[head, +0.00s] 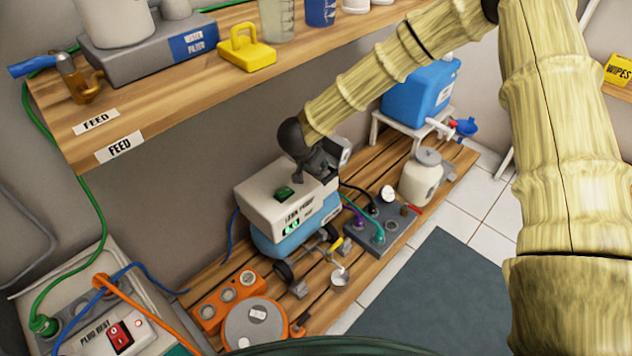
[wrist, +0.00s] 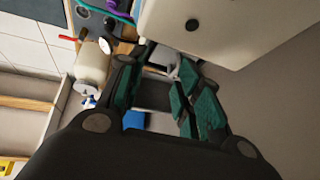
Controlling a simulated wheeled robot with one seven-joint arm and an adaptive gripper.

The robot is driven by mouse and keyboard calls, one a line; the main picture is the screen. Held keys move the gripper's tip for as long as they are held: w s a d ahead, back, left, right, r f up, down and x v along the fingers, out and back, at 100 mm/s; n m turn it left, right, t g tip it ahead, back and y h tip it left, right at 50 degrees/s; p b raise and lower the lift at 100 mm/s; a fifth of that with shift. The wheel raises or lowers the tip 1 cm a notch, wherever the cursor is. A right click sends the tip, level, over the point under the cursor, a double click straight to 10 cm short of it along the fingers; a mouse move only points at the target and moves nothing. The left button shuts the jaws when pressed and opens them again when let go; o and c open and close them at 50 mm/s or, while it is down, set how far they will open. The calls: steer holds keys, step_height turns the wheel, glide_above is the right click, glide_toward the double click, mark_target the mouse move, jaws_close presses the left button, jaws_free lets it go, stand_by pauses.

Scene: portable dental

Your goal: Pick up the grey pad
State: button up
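A small light grey piece, which may be the grey pad (head: 344,150), shows beside my gripper at the right end of the white box. It also shows between the fingertips in the wrist view (wrist: 163,58), partly hidden by the fingers. My gripper (head: 322,168) is at the right end of that box, pointing down. In the wrist view my gripper's (wrist: 165,62) black and teal fingers stand apart, with grey surfaces between them. I cannot tell whether they touch the grey piece.
A wooden shelf (head: 180,80) is above left. A dark mat (head: 430,300) covers the floor.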

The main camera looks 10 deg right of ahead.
steer(key=w+r+m+b, duration=0.2)
steer(key=w+b, duration=0.2)
steer(key=shift+g+y, duration=0.3)
steer(key=shift+g, duration=0.1)
steer(key=b+x, duration=0.4)
steer(key=x, duration=0.1)
steer(key=b+x, duration=0.3)
steer(key=shift+w+a+f, duration=0.2)
steer(key=shift+w+a, duration=0.1)
steer(key=shift+w, duration=0.1)
steer(key=shift+w+d+f, duration=0.15)
steer(key=shift+w+f, duration=0.15)
steer(key=shift+f, duration=0.15)
jaws_close()
